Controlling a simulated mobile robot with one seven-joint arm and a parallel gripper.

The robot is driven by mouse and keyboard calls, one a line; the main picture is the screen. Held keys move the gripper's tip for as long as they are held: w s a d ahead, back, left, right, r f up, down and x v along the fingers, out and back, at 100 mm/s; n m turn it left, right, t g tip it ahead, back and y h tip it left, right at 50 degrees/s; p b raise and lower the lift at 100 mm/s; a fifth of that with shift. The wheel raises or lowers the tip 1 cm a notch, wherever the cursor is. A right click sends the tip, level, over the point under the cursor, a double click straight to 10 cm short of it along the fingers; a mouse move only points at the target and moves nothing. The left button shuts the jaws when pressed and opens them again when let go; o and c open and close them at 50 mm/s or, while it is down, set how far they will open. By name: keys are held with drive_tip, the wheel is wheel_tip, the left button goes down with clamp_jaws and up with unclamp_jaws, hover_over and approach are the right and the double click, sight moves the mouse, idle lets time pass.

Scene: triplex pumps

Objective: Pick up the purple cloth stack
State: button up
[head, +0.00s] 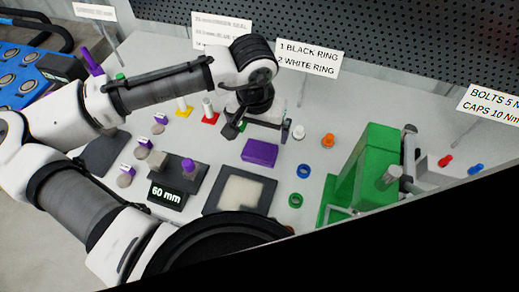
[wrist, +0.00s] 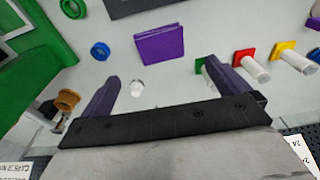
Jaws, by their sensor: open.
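The purple cloth stack (head: 259,153) is a flat rectangular block lying on the light bench top, in the middle of the head view. It also shows in the wrist view (wrist: 160,45), at the upper middle, beyond the fingertips. My gripper (head: 260,122) is open and empty, on the far side of the stack and apart from it. In the wrist view my gripper's two dark fingers (wrist: 163,72) stand wide apart, with the stack lying ahead of the space between them. The stack is fully visible in the wrist view.
A dark tray (head: 210,204) with a pale pad lies in front of the stack. A green machine (head: 365,165) stands to the right. Blue (head: 304,171) and green (head: 295,200) rings and an orange part (head: 328,141) lie between. A white part (wrist: 138,88) stands between my fingers in the wrist view.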

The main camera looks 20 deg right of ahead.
drive_tip(key=f+b, duration=0.6)
drive_tip(key=f, duration=0.1)
drive_tip(key=w+f+b, duration=0.1)
drive_tip(key=f+b, duration=0.2)
drive_tip(key=f, duration=0.1)
drive_tip(key=shift+w+d+b, duration=0.1)
drive_tip(key=shift+d+b, duration=0.25)
drive_tip(key=c, duration=0.9)
drive_tip(key=shift+r, duration=0.1)
drive_tip(key=shift+c, duration=0.2)
wheel_tip(320, 180, up, 20)
drive_tip(key=p, duration=1.1)
